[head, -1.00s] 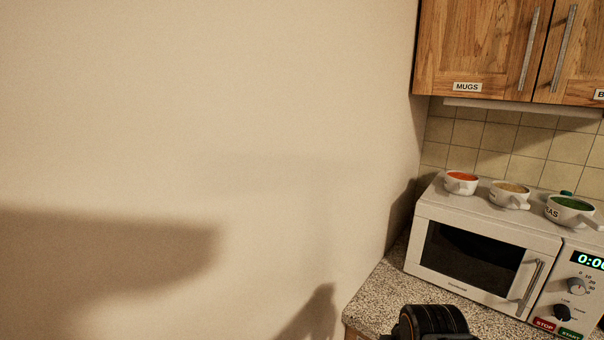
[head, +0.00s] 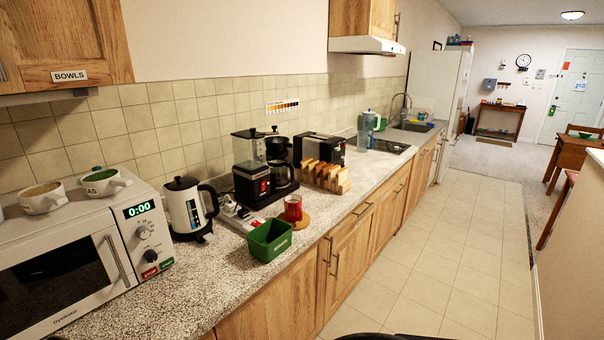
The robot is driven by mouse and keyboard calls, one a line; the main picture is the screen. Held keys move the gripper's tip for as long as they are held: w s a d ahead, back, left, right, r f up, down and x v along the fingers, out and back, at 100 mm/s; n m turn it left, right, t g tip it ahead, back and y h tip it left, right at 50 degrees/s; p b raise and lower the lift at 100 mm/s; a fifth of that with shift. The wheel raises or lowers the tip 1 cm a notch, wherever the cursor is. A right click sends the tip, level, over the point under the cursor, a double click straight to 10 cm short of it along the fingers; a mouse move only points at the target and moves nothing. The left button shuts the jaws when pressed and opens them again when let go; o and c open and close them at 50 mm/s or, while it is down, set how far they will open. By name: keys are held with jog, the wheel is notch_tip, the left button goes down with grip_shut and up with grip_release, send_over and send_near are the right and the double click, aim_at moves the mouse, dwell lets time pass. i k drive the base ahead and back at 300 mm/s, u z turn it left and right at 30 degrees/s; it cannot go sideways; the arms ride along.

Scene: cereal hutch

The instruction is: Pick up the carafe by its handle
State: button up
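A black coffee maker (head: 250,178) stands on the counter against the tiled wall. A dark glass carafe (head: 281,174) sits in it on the lower right, with a black handle on its right side. Farther back, a tall blue-grey pitcher (head: 364,132) with a pale handle stands on the counter near the hob. I cannot tell from its look whether the task could also mean this pitcher. My gripper is not in view; only dark parts of my own body show at the bottom edge.
A white kettle (head: 188,208), a green bin (head: 270,240) and a red mug (head: 293,208) stand near the coffee maker. Bread slices (head: 325,176) stand to its right, before a black toaster (head: 318,149). A microwave (head: 75,262) stands at left. The tiled floor (head: 440,250) is clear.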

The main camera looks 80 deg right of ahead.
aim_at(278, 175)
jog(key=z, duration=4.15)
jog(key=i, duration=2.25)
jog(key=u, duration=4.4)
jog(key=i, duration=0.45)
jog(key=u, duration=0.05)
